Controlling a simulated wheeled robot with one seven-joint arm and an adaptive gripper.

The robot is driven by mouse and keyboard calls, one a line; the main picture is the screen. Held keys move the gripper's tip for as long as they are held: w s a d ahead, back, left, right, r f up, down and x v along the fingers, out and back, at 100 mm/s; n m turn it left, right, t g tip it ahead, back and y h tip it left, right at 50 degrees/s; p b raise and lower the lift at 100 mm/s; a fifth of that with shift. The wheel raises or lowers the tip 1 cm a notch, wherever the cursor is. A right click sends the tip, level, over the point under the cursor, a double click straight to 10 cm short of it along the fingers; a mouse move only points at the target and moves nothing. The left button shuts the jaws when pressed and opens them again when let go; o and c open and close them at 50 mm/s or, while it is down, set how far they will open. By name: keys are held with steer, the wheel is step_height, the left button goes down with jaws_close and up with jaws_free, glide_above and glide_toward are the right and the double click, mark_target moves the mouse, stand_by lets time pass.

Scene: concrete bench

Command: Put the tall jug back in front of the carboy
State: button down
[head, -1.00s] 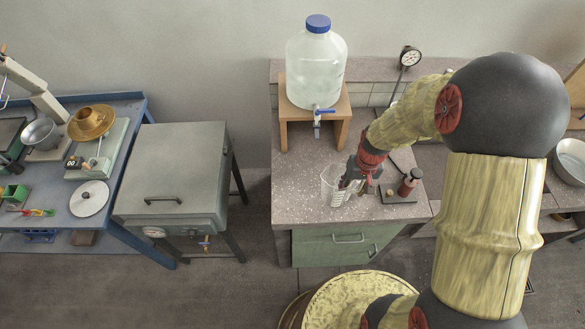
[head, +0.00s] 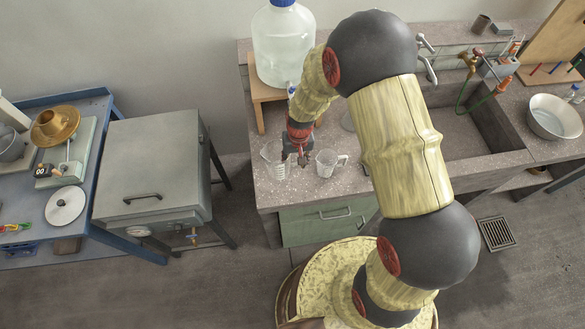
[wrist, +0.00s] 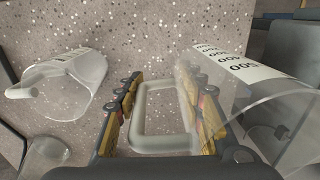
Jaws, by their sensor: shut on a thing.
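The carboy (head: 283,45), clear with a blue cap, stands on a wooden stand (head: 266,92) at the back left of the speckled counter. A clear graduated jug (head: 271,158) is in front of the stand, near the counter's left side. My gripper (head: 299,157) is right beside it, shut on its handle (wrist: 152,118). The held jug's body (wrist: 240,75), with printed numbers, fills the right of the wrist view. I cannot tell whether its base touches the counter. A second clear jug (head: 328,162) stands just right of my gripper; it also shows in the wrist view (wrist: 72,88).
Another clear rounded vessel (wrist: 42,155) shows at the wrist view's lower left. My arm hides the counter's middle. A sink (head: 465,135) and metal bowl (head: 553,117) are to the right. A gap separates the counter from the grey cabinet (head: 152,165).

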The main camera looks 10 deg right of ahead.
mark_target(292, 173)
steer(key=shift+w+a+f, duration=0.15)
steer(key=shift+a+f, duration=0.2)
steer(key=shift+f, duration=0.15)
steer(key=shift+w+a+f+b, duration=0.1)
steer(key=shift+f+b, duration=0.2)
steer(key=shift+f, duration=1.25)
steer(key=shift+f, duration=0.15)
steer(key=c, duration=1.1)
jaws_free()
steer(key=shift+c, duration=0.2)
